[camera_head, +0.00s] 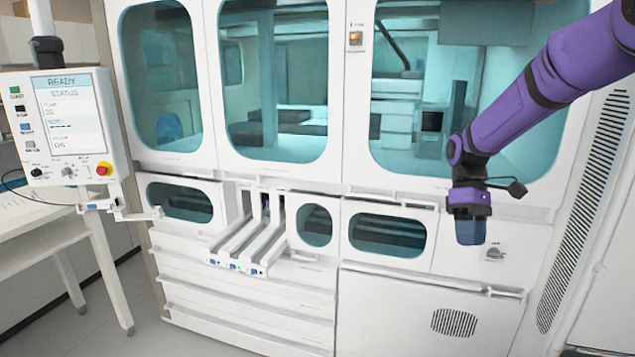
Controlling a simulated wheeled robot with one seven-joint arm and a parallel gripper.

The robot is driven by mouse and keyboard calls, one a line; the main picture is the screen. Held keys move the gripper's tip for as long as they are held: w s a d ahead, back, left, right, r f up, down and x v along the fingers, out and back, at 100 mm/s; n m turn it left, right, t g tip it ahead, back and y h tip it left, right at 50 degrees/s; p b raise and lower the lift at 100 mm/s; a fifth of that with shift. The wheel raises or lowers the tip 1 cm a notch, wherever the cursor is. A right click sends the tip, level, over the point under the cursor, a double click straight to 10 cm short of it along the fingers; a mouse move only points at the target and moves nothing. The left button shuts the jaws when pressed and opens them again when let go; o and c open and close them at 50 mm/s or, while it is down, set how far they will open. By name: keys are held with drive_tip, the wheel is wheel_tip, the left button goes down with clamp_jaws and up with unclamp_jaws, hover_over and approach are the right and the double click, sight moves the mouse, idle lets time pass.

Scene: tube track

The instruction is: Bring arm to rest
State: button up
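My purple arm (560,75) reaches in from the upper right and bends down at the wrist. My gripper (470,228) points down in front of the white machine's right side, with nothing visible below it. Its fingers appear as a dark blue-grey block, and I cannot tell whether they are apart. The tube track (243,245), with several white parallel lanes, juts out at the lower middle of the machine, well to the left of my gripper.
The white machine (350,180) with teal windows fills the middle. A control panel (68,125) reading READY stands at the left, with a red button (104,168). A white table (45,235) is below it. Grey floor (110,325) is open at the lower left.

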drive_tip(key=s+a+r+m+t+h, duration=0.1)
drive_tip(key=s+r+m+t, duration=0.3)
drive_tip(key=s+r, duration=0.75)
drive_tip(key=s+r+m+t, duration=0.1)
drive_tip(key=s+m+t, duration=0.2)
drive_tip(key=s+t, duration=0.4)
drive_tip(key=s, duration=0.8)
drive_tip(key=shift+r, duration=0.2)
